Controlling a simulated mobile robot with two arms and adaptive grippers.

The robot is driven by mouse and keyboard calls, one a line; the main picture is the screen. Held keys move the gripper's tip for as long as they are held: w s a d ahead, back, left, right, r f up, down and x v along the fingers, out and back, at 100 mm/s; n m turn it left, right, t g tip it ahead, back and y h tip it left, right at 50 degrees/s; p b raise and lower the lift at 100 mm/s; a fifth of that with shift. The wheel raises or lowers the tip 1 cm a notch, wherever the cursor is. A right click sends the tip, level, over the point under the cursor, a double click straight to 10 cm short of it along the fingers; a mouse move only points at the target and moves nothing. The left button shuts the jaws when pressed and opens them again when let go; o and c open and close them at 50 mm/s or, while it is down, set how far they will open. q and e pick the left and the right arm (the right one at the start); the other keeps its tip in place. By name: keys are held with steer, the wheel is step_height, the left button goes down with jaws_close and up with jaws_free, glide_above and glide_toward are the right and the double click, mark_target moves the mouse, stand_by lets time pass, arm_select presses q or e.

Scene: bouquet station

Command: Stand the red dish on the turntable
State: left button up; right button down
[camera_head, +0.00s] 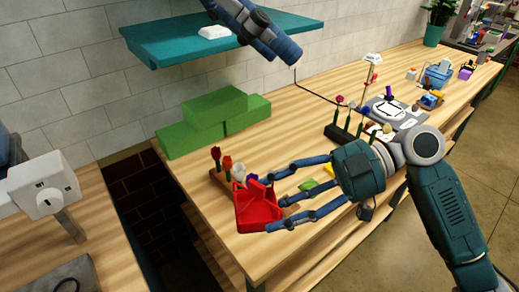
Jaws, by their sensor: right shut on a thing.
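The red dish (258,210) is an angular red piece at the front left of the wooden table. My right gripper (268,205) reaches in from the right, and its blue fingers are shut on the dish. The fingers hide part of the dish's right side. I cannot tell whether the dish touches the tabletop. Dark blue parts of my left arm (255,30) show at the top; whether its jaws are open is unclear. I cannot pick out the turntable for certain.
Several flowers stand in a wooden holder (217,176) just behind the dish. Green blocks (215,118) are stacked against the wall. A dark flower rack (343,136) and a grey board (392,110) lie farther right. A teal shelf (190,42) hangs above.

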arm_select(q)
step_height(320, 180, down, 10)
steer(key=w+t+y, duration=0.1)
steer(key=y, duration=0.3)
steer(key=m+t+y, duration=0.2)
steer(key=y, duration=0.4)
glide_toward(259, 214)
steer(key=f, duration=0.7)
steer(key=shift+w+a, duration=0.15)
steer(key=shift+a, duration=0.05)
steer(key=shift+r, duration=0.1)
steer(key=c, duration=1.2)
steer(key=o, duration=1.2)
steer(key=shift+r, duration=0.1)
